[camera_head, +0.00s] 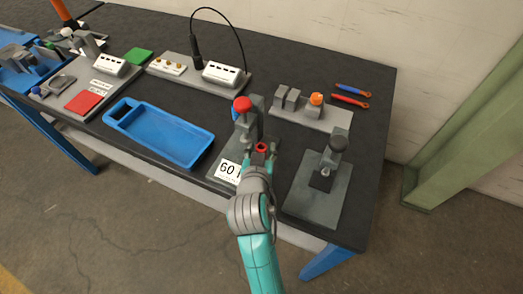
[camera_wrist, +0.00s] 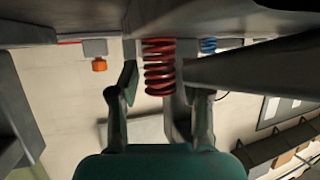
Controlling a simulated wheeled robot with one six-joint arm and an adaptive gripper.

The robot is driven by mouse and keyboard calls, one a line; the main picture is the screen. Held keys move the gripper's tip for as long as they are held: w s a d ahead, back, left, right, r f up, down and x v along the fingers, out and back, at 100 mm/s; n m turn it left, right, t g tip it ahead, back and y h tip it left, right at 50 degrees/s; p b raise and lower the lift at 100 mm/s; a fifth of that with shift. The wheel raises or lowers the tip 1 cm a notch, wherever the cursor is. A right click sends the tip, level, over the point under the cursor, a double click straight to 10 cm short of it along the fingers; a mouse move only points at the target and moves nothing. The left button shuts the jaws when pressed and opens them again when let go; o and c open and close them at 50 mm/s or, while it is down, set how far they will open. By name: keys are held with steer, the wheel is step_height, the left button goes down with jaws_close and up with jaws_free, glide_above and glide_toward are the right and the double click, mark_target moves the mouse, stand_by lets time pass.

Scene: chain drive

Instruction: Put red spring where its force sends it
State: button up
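The red spring (camera_wrist: 158,66) stands upright between my gripper's fingers in the wrist view, which looks upside down. In the head view only its red ring-shaped top (camera_head: 262,147) shows, beside the grey test stand (camera_head: 250,128) with a red knob (camera_head: 242,104). My gripper (camera_wrist: 155,85) is open around the spring. A gap shows between the left finger and the coils; whether the right finger touches is unclear. A white card reading 60 (camera_head: 227,169) lies at the stand's front, partly hidden by my arm. A blue coil (camera_wrist: 208,45) shows behind.
A blue tray (camera_head: 178,150) lies left. A grey block fixture with an orange knob (camera_head: 316,99) and two wrenches (camera_head: 352,92) are behind. Red (camera_head: 83,102) and green (camera_head: 139,56) pads lie far left.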

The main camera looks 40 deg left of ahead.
jaws_close()
steer(key=shift+s+d+r, duration=0.2)
steer(key=shift+s+r, duration=0.15)
steer(key=shift+r, duration=0.05)
steer(key=r+v, duration=0.1)
steer(key=v, duration=1.4)
steer(key=shift+w+a+r, duration=0.2)
steer(key=shift+w+r, duration=0.05)
